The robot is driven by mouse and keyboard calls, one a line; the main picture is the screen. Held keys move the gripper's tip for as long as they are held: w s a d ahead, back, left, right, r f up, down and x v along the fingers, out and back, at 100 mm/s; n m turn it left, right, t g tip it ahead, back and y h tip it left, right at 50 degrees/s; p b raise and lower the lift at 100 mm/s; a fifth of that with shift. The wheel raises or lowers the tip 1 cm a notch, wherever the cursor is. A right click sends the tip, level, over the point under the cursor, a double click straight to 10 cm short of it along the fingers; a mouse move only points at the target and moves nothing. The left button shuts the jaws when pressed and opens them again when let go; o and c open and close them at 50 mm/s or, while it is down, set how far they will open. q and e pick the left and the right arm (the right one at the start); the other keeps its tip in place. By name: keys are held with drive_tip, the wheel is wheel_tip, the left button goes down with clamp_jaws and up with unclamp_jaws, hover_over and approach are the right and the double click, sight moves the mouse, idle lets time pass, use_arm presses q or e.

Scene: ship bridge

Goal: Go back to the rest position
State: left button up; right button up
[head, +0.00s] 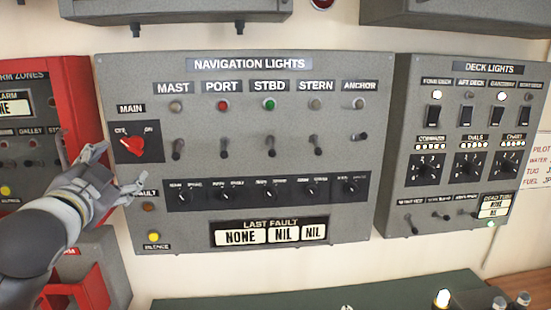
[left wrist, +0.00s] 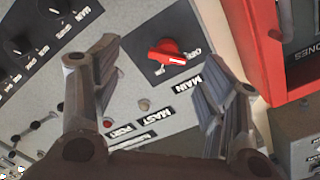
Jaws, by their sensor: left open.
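My left gripper (head: 107,171) is open and empty in the head view, in front of the lower left edge of the navigation lights panel (head: 360,226). Its fingers point up and right toward the red main rotary switch (head: 132,146). In the left wrist view, the two spread fingers of the gripper (left wrist: 158,110) frame the red switch (left wrist: 172,54), with nothing between them. I cannot tell from these frames exactly how far the fingers are from the panel. My right gripper is in neither view.
A red alarm panel (head: 82,95) stands left of the navigation panel, close to my left arm. The deck lights panel (head: 394,160) is on the right. Grey boxes (head: 170,10) hang above. A green surface (head: 300,298) with small fittings lies below.

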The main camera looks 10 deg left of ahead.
use_arm(q)
drive_tip(key=s+d+f+g+h, duration=0.1)
drive_tip(key=d+f+g, duration=0.1)
drive_tip(key=f, duration=0.7)
drive_tip(key=s+d+f+n+g+h, duration=0.1)
drive_tip(key=d+f+g, duration=0.1)
drive_tip(key=f, duration=0.7)
drive_tip(key=s+d+f+g, duration=0.2)
drive_tip(key=d+f, duration=0.1)
drive_tip(key=f, duration=0.6)
drive_tip(key=s+d+f+n+g+h, duration=0.15)
drive_tip(key=s+d+f+g, duration=0.25)
drive_tip(key=s+f, duration=0.75)
drive_tip(key=s+d+f+n+g+h, duration=0.15)
drive_tip(key=s+d+f+g, duration=0.3)
drive_tip(key=s+f, duration=0.65)
wheel_tip(320, 180, down, 31)
drive_tip(key=s+b, duration=0.2)
drive_tip(key=b, duration=0.3)
drive_tip(key=s+a+f+g+y+b, duration=0.1)
drive_tip(key=s+a+f+g+b, duration=0.1)
drive_tip(key=s+f, duration=1.4)
wheel_tip(320, 180, down, 3)
drive_tip(key=shift+s+a+b, duration=0.35)
drive_tip(key=shift+a+b, duration=0.2)
drive_tip(key=shift+b, duration=0.25)
